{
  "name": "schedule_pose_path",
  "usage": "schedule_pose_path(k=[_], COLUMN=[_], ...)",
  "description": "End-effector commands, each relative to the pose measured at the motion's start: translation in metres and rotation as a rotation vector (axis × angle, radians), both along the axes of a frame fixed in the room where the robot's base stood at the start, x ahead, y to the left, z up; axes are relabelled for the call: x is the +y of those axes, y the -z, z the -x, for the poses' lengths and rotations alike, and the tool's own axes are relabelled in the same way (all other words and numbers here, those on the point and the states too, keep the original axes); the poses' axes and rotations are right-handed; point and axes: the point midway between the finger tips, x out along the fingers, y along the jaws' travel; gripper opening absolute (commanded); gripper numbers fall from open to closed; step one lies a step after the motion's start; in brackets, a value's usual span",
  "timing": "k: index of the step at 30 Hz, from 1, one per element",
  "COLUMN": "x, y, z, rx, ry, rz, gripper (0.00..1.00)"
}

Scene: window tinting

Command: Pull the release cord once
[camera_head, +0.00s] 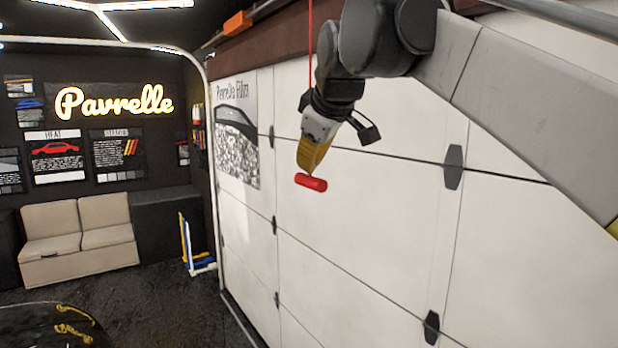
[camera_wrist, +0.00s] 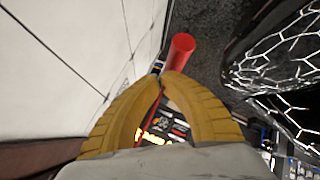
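The red release cord (camera_head: 310,45) hangs from above in front of the white sectional door and passes behind my wrist. Its red cylindrical handle (camera_head: 311,182) is just below my yellow fingertips (camera_head: 313,163). In the wrist view the two ribbed yellow fingers (camera_wrist: 165,76) come together at their tips on the thin red cord, and the red handle (camera_wrist: 181,47) lies just beyond them. The cord also shows as a red line between the fingers. The exact contact at the tips is small and partly hidden.
The white garage door (camera_head: 370,240) with dark hinges fills the right side, close to my gripper. An orange box (camera_head: 237,23) sits on the rail above. A beige sofa (camera_head: 78,237) stands at the left. A shiny dark car (camera_wrist: 275,60) shows in the wrist view.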

Motion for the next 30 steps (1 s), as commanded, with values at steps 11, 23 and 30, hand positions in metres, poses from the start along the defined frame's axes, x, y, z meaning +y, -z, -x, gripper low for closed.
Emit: schedule_pose_path(k=[11, 23, 30], x=[0.0000, 0.0000, -0.0001], y=[0.0005, 0.0052, 0.0081], z=[0.0001, 0.0001, 0.0001], rx=[0.000, 0.000, 0.000], ry=[0.000, 0.000, 0.000], rz=[0.000, 0.000, 0.000], gripper=[0.00, 0.00, 0.00])
